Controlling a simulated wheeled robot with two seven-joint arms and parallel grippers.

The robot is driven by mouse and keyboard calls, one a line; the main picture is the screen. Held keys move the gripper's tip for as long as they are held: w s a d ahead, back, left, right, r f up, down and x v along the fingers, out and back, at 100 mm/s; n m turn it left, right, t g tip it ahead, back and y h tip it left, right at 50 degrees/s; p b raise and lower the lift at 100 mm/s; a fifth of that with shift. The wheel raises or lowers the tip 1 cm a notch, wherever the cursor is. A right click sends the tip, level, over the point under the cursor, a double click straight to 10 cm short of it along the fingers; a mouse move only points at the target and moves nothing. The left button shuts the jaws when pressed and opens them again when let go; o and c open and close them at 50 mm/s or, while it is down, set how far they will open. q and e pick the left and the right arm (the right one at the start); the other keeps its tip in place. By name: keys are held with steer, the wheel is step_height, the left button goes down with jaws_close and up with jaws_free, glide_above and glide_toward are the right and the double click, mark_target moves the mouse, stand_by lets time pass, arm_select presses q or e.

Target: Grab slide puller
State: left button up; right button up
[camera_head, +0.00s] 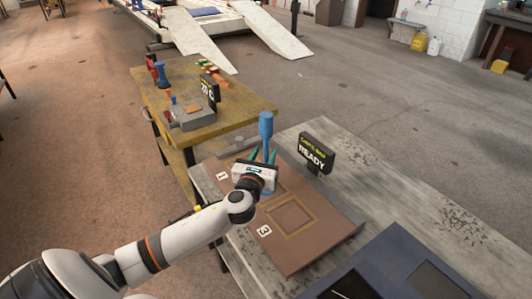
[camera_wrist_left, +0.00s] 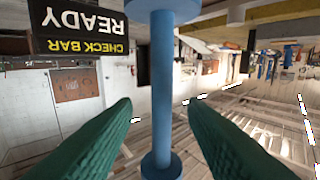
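A blue tool (camera_head: 266,126) with a thick top and a thinner shaft stands upright at the far part of the brown board (camera_head: 305,240); I take it to be the slide puller. Its lower part is hidden behind my left gripper (camera_head: 262,155). In the left wrist view the blue shaft (camera_wrist_left: 162,90) runs between the two green fingers of my left gripper (camera_wrist_left: 159,103), with a wide blue disc at each end. The fingers are open, one on each side, with a visible gap to the shaft. My right gripper is not in view.
A black READY sign (camera_head: 316,153) stands just right of the board, and also shows in the left wrist view (camera_wrist_left: 84,26). A yellow table (camera_head: 245,108) with tools and blocks is behind. A dark blue tray (camera_head: 395,262) lies at the front right.

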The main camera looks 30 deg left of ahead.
mark_target(265, 151)
arm_select(q)
steer(key=x, duration=0.4)
steer(key=shift+w+a+p, duration=0.15)
steer(key=shift+w+p, duration=0.1)
steer(key=shift+p, duration=0.05)
steer(key=shift+c, duration=0.3)
steer(key=shift+s, duration=0.1)
jaws_close()
steer(key=shift+r, duration=0.15)
